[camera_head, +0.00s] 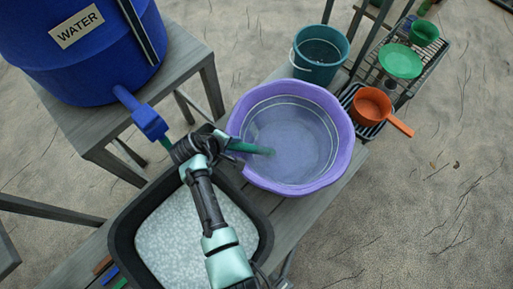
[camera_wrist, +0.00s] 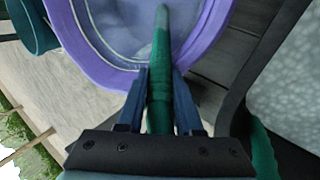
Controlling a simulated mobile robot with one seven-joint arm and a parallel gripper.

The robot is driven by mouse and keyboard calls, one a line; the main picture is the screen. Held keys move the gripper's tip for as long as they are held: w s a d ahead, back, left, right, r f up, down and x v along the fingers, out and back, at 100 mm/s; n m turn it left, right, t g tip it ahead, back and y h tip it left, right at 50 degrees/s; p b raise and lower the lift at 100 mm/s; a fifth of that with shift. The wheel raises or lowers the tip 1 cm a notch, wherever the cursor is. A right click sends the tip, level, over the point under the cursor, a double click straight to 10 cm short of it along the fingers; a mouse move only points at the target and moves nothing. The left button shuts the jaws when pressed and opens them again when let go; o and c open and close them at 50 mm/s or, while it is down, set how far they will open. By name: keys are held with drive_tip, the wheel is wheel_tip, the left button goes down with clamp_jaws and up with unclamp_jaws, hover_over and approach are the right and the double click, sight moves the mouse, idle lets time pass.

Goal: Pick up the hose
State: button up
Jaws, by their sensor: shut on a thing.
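The green hose (camera_head: 250,148) reaches out of my gripper (camera_head: 222,143), and its free end hangs over the purple basin (camera_head: 348,140). In the wrist view the hose (camera_wrist: 162,50) runs lengthwise between the two blue fingers of my gripper (camera_wrist: 160,85), which is shut on it. Its tip points away from my gripper, across the purple basin. A short stretch of green shows below the blue spigot (camera_head: 148,122) of the blue water barrel (camera_head: 95,60). My wrist hides the part of the hose between the spigot and my gripper.
A black tub (camera_head: 262,215) with pale contents stands below my arm. A teal bucket (camera_head: 320,52) stands behind the purple basin. An orange pan (camera_head: 371,105) and a green plate (camera_head: 400,61) sit to the right. The sandy ground at the right is mostly clear.

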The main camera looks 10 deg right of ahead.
clamp_jaws()
drive_tip(key=shift+r, duration=0.2)
drive_tip(key=r, duration=1)
drive_tip(key=shift+a+r, duration=0.15)
drive_tip(key=shift+a, duration=0.1)
drive_tip(key=s+a+r+p, duration=0.1)
drive_tip(key=a+r+p, duration=0.4)
drive_tip(key=r+p, duration=0.2)
drive_tip(key=shift+r+p, duration=0.3)
drive_tip(key=shift+p, duration=0.25)
